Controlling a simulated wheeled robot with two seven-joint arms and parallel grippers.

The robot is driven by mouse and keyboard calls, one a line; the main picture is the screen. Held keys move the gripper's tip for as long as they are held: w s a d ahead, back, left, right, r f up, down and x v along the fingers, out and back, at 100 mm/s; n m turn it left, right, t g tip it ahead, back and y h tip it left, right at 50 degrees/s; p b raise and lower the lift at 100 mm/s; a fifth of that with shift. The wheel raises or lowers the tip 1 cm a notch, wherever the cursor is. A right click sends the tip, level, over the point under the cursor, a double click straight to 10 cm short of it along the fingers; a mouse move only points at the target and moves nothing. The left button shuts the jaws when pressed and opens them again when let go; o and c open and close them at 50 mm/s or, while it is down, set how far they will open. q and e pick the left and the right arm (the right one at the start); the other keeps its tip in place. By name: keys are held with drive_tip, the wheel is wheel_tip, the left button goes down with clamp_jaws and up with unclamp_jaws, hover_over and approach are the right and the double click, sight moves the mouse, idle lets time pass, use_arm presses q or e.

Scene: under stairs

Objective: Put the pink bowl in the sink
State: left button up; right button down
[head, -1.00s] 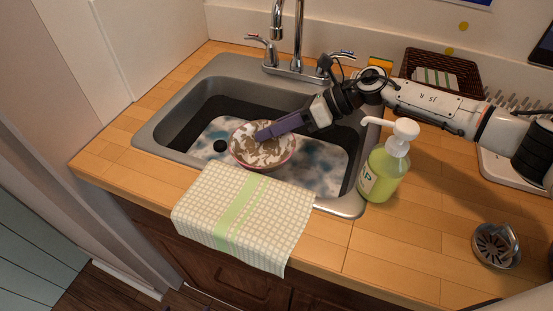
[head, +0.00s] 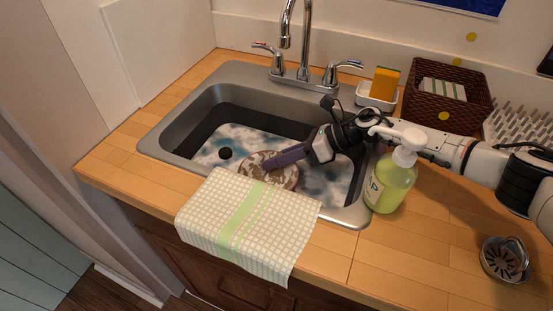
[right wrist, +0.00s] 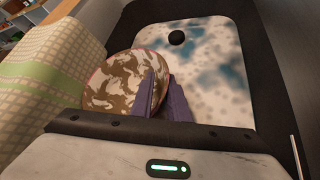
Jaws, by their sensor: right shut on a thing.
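The pink bowl (head: 257,166), with brown and white blotches, is inside the metal sink (head: 193,100), close to its front wall. The bowl also shows in the right wrist view (right wrist: 118,78). My right gripper (head: 268,164) reaches in from the right, its purple fingers shut on the bowl's rim; they also show in the right wrist view (right wrist: 161,82). The towel hides the bowl's near part in the head view. I cannot tell whether the bowl touches the sink floor. My left gripper is not in view.
A checked towel (head: 250,218) hangs over the counter's front edge. A green soap bottle (head: 391,182) stands right of the sink, near my right arm. The faucet (head: 305,45) is behind. A sponge (head: 384,82), a wicker basket (head: 445,100) and a strainer (head: 505,259) sit on the counter.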

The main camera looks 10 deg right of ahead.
drive_tip(key=shift+f+b, duration=0.35)
drive_tip(key=c, duration=1.7)
unclamp_jaws()
drive_tip(key=shift+r, duration=0.1)
drive_tip(key=shift+r+p, duration=0.3)
drive_tip(key=shift+p, duration=0.15)
drive_tip(key=shift+r+p, duration=0.45)
drive_tip(key=shift+p, duration=0.05)
drive_tip(key=b+v, duration=0.1)
drive_tip(key=v, duration=0.6)
drive_tip(key=shift+s+d+f, duration=0.1)
drive_tip(key=shift+d, duration=0.15)
